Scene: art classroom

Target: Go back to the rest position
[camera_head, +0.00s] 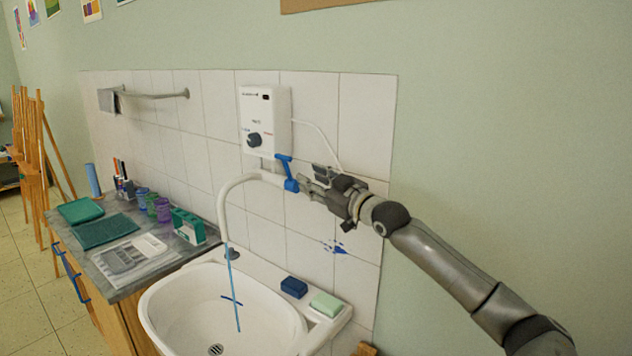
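My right gripper (308,182) is at the tap, with its arm coming in from the lower right. Its fingertips are right beside the blue tap lever (284,160); I cannot tell whether they touch it or how far apart they are. The white curved spout (222,205) reaches over the white sink (172,308). A thin blue stream of water (234,290) runs from the spout into the basin. My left gripper is not in view.
A white water heater (279,110) hangs on the tiles above the tap. Blue soap (294,287) and green soap (327,304) lie on the sink's right rim. A counter (120,285) with cloths and jars stands left. The wall at right is bare.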

